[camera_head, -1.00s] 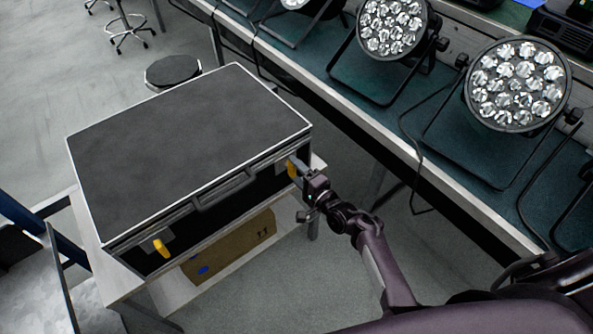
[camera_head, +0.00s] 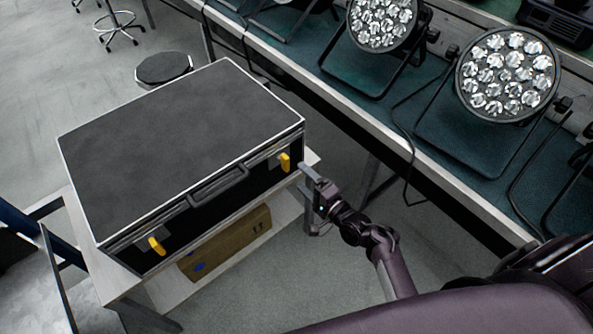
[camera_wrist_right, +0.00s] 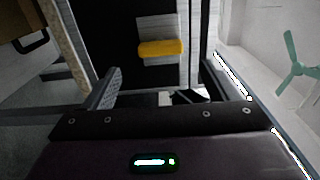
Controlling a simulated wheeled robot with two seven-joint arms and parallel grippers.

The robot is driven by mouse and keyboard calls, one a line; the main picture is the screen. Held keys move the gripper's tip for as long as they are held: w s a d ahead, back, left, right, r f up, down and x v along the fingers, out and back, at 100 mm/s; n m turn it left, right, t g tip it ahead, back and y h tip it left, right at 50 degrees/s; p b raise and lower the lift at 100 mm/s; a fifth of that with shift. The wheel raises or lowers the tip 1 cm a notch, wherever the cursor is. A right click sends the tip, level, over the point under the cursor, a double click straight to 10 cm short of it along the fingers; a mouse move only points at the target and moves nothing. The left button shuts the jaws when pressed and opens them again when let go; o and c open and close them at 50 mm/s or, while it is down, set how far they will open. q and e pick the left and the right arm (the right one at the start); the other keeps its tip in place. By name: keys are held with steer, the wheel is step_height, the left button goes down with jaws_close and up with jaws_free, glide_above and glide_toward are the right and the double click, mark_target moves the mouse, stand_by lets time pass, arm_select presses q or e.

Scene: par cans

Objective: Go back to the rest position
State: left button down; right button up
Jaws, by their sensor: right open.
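My right gripper (camera_head: 311,184) is open and empty, just right of and in front of the black case (camera_head: 180,140). The case is shut and stands on a small table (camera_head: 92,235). It has two yellow latches on its front, a right one (camera_head: 285,162) and a left one (camera_head: 156,245). In the right wrist view the yellow latch (camera_wrist_right: 161,48) shows ahead, between the spread fingers (camera_wrist_right: 160,88) and apart from them. My left gripper is not in view.
A long workbench (camera_head: 470,200) with several par cans, one large par can (camera_head: 507,74) at right, runs along the right side. A cardboard box (camera_head: 228,243) sits below the case. A round stool (camera_head: 164,69) stands behind it. Grey floor is free between case and bench.

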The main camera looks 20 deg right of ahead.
steer(key=shift+s+d, duration=0.2)
steer(key=shift+s, duration=0.25)
steer(key=s+a+f+n+g+h, duration=0.1)
steer(key=s+f+n+g, duration=0.15)
steer(key=s+f, duration=0.4)
steer(key=s+a+f+n+g, duration=0.2)
steer(key=s+f+g, duration=0.1)
steer(key=f, duration=0.6)
steer(key=s+a+f+n+g+h, duration=0.1)
steer(key=s+f+n+g, duration=0.15)
steer(key=s+f, duration=0.4)
steer(key=s+d+f+n+g+h, duration=0.2)
steer(key=s+f, duration=0.5)
steer(key=s, duration=0.6)
steer(key=s+d+f+n+g+h, duration=0.2)
steer(key=s+d+f+n+g, duration=0.2)
steer(key=s, duration=0.9)
step_height(320, 180, down, 4)
steer(key=n+g, duration=0.2)
steer(key=n, duration=0.1)
steer(key=shift+d+n, duration=0.15)
steer(key=shift+n, duration=0.15)
steer(key=shift+r, duration=0.1)
